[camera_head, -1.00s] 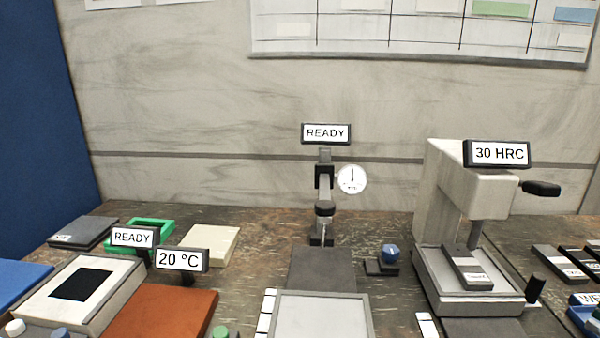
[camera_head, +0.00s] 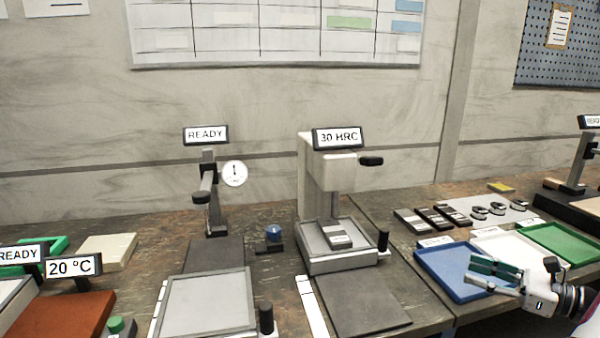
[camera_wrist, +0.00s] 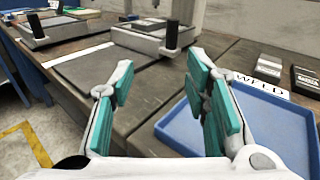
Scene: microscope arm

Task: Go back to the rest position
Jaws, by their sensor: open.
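My gripper (camera_head: 494,272) is at the lower right in the head view, over the blue and white trays. In the wrist view my gripper (camera_wrist: 162,95) shows two teal-padded fingers spread wide apart with nothing between them. Beyond the fingers, the wrist view shows the dark bench top and the blue tray (camera_wrist: 275,125) to the right. No object is held.
The hardness tester (camera_head: 327,180) reads 30 HRC and has a grey block on its table. A dial-gauge stand (camera_head: 207,190) reads READY. The blue tray (camera_head: 440,275), white tray (camera_head: 545,262) and green tray (camera_head: 570,240) line the right bench. Floor shows at left in the wrist view.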

